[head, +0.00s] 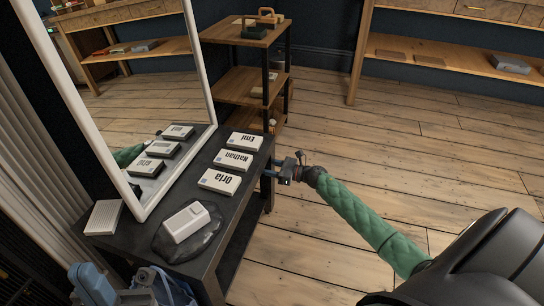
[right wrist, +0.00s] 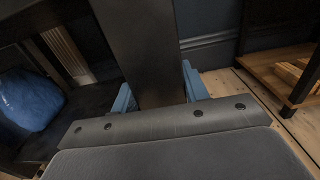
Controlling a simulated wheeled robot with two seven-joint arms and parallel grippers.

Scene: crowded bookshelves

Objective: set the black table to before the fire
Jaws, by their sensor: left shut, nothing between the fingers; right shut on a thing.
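The black table (head: 200,258) stands at the left in the head view, with a white-framed mirror (head: 136,215) at its back edge. My right gripper (head: 285,172) reaches the table's right side near the far corner. In the right wrist view its blue fingers (right wrist: 158,92) lie on either side of a dark upright table leg (right wrist: 145,45), and it is shut on that leg. My left gripper (head: 92,284), blue, is shut and empty at the lower left, by the table's near end. No fire shows in either view.
On the table lie three white name blocks: Orla (head: 220,181), Nathan (head: 233,160) and Emi (head: 244,142). A white block (head: 187,222) sits on a dark dish, another (head: 104,217) by the mirror. A wooden shelf unit (head: 245,80) stands behind. The floor (head: 400,165) to the right is clear.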

